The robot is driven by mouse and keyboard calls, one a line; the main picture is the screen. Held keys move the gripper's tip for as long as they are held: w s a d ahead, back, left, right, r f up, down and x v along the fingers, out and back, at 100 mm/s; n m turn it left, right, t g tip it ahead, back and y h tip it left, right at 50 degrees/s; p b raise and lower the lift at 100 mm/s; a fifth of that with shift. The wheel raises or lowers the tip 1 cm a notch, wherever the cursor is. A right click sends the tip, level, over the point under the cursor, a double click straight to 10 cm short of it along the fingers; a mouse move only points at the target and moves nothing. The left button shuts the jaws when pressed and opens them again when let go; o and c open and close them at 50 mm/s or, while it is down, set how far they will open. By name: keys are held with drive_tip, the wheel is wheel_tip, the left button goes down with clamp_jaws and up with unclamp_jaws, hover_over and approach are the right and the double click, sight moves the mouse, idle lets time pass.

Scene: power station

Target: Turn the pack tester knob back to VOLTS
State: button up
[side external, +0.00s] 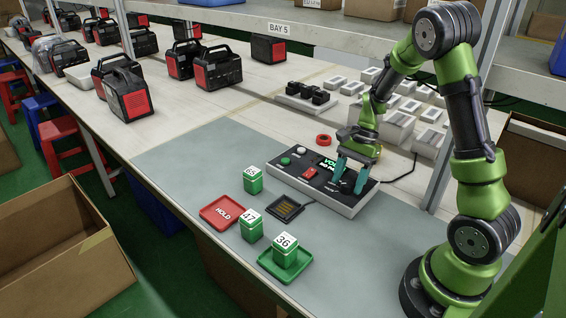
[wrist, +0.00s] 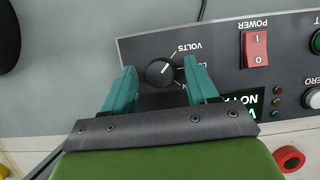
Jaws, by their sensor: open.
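The pack tester (side external: 320,182) is a dark-faced box on the grey mat. Its round black knob (wrist: 160,72) shows in the wrist view, with a white pointer mark angled up and right, roughly between the VOLTS label (wrist: 187,48) and the partly hidden label below it. My gripper (wrist: 160,66) is open, with one teal finger on each side of the knob. I see gaps between fingers and knob; I cannot tell their height over the panel. In the side view my gripper (side external: 349,182) hides the knob. The green-lettered display (side external: 328,162) is partly covered.
The red power switch (wrist: 255,48) is right of the fingers in the wrist view. Green packs (side external: 253,180), a red HOLD tray (side external: 221,213), a green tray (side external: 268,265) and a black contact pad (side external: 285,208) lie nearby. A red tape ring (side external: 323,140) sits behind the tester.

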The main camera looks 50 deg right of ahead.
drive_tip(key=shift+r, duration=0.1)
drive_tip(key=v, duration=0.7)
drive_tip(key=shift+r, duration=0.15)
drive_tip(key=shift+d, duration=0.2)
drive_tip(key=s+a+r+n+t+h, duration=0.1)
drive_tip(key=s+a+r+n+t, duration=0.2)
drive_tip(key=a+r+n, duration=0.3)
drive_tip(key=s+a+r+n+t+h, duration=0.1)
drive_tip(key=s+a+r+n+t, duration=0.3)
drive_tip(key=a, duration=0.9)
wheel_tip(320, 180, up, 3)
drive_tip(key=n, duration=0.3)
drive_tip(key=shift+s+f+n, duration=0.2)
drive_tip(key=shift+s+n, duration=0.1)
drive_tip(key=shift+n, duration=0.1)
